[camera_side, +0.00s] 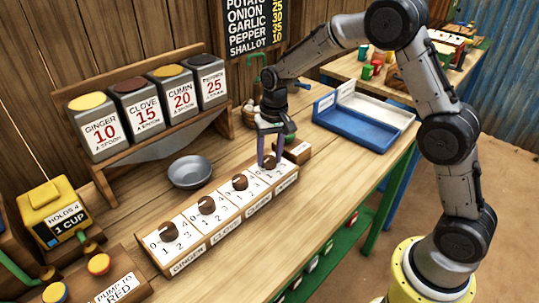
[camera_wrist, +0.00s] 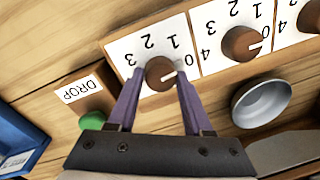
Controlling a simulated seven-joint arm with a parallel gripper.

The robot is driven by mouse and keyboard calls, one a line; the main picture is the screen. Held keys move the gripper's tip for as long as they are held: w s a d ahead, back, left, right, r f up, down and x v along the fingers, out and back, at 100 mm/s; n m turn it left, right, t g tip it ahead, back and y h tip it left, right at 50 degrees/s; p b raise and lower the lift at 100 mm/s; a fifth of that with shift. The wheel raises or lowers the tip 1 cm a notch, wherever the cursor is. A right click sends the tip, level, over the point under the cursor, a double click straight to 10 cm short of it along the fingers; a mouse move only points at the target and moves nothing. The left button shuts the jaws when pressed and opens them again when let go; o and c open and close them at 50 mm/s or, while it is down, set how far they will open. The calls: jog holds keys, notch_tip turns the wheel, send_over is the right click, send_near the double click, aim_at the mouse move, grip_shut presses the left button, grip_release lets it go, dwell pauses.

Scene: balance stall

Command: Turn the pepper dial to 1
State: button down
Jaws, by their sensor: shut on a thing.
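The pepper dial (camera_side: 270,161) is the brown round knob at the right end of the white dial row in the side view. In the wrist view this knob (camera_wrist: 158,75) sits on its white panel, with the figures upside down. Its white mark points right, toward the 0 side rather than the 1. My gripper (camera_side: 268,162) reaches down over the row's right end. In the wrist view its purple fingers (camera_wrist: 156,80) stand on both sides of the knob and are shut on it.
Other dials (camera_side: 240,182) continue to the left. A grey bowl (camera_side: 190,172) stands behind the row. A wooden block with a DROP label (camera_wrist: 78,92) and green button (camera_wrist: 92,121) is beside the pepper dial. A blue tray (camera_side: 345,128) lies right. Spice bins (camera_side: 142,115) stand on a shelf.

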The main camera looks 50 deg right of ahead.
aim_at(271, 156)
jog(key=n, duration=0.4)
jog(key=shift+w+n+g, duration=0.1)
jog(key=shift+n+g, duration=0.2)
jog(key=shift+n, duration=1.3)
jog(key=shift+r, duration=0.1)
jog(key=shift+c, duration=1.6)
grip_release()
notch_tip(271, 156, up, 14)
jog(key=d, duration=0.1)
jog(key=shift+w, duration=0.1)
